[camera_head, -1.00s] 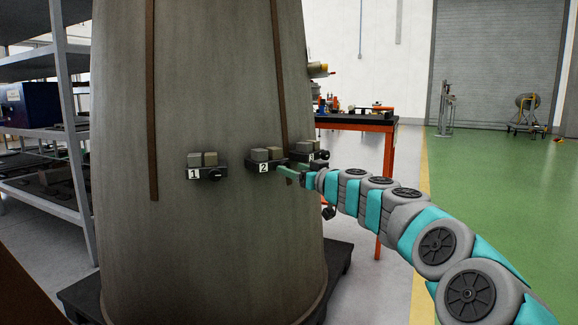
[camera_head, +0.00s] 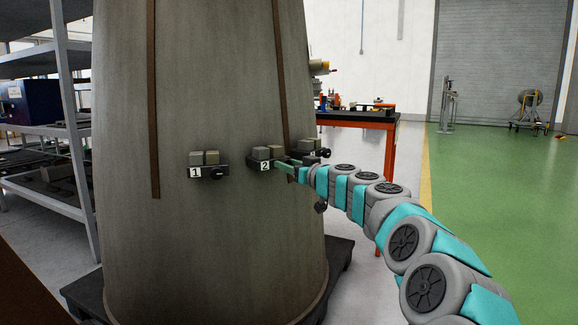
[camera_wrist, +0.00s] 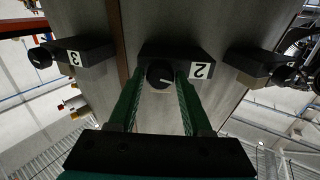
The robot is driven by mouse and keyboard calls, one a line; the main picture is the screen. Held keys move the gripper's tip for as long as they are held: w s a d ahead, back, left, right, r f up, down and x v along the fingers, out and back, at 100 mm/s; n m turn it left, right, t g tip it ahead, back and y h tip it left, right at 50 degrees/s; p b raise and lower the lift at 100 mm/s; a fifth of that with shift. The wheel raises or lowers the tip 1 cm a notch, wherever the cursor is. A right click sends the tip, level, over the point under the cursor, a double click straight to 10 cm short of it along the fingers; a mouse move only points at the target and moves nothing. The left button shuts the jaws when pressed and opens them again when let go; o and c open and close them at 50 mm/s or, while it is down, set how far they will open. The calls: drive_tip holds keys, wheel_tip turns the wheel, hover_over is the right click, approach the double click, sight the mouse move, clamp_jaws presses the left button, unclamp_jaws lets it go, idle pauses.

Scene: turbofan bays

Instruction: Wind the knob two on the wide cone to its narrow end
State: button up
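The wide grey cone (camera_head: 210,90) stands upright on a dark base. The box labelled 2 (camera_head: 264,164) sits on its side, with two small blocks on top. In the wrist view, knob two (camera_wrist: 160,74) is a round black knob with a white mark on its face, below the box labelled 2 (camera_wrist: 196,58). My gripper (camera_wrist: 157,84) is open, its green fingers on either side of the knob, with a gap showing at least on the left. In the head view my gripper (camera_head: 288,166) reaches box 2 from the right and hides its knob.
Box 1 (camera_head: 203,171) is left of box 2 on the cone. Box 3 (camera_wrist: 85,52) is at the left in the wrist view. A shelf rack (camera_head: 66,90) stands left, and an orange-legged table (camera_head: 390,145) behind right. Green floor (camera_head: 500,200) is open at right.

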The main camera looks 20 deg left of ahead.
clamp_jaws()
drive_tip(key=shift+f+m, duration=0.1)
drive_tip(key=shift+m, duration=0.3)
drive_tip(key=shift+f+m+p, duration=0.2)
drive_tip(key=shift+m+p, duration=5.1)
drive_tip(key=shift+m, duration=10.8)
drive_tip(key=shift+f, duration=0.1)
